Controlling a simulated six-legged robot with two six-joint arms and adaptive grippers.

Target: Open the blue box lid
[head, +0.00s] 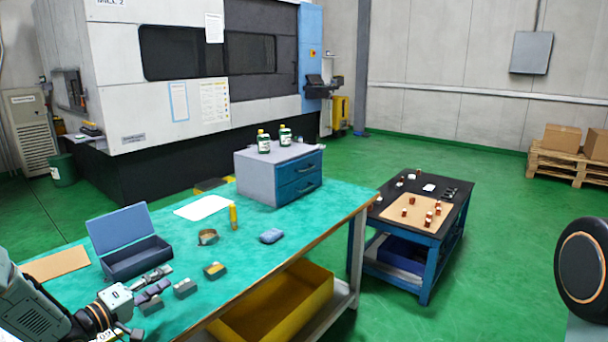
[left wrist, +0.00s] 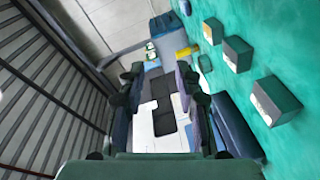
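The blue box (head: 137,260) stands on the green-topped table at the left in the head view. Its lid (head: 120,228) is raised and leans back from the rear edge, so the box is open. My left gripper (head: 133,331) is at the bottom left, in front of the box and low beside the grey blocks, apart from the lid. In the left wrist view my gripper (left wrist: 158,85) has its two fingers apart with nothing between them. A dark blue shape right of the fingers there may be part of the box; I cannot tell. My right gripper is not in view.
Several grey blocks (head: 185,288) lie in front of the box. A tape roll (head: 208,237), yellow bottle (head: 233,216) and blue item (head: 271,236) lie farther right. A drawer cabinet (head: 262,180) stands at the table's back. A brown board (head: 55,264) lies left.

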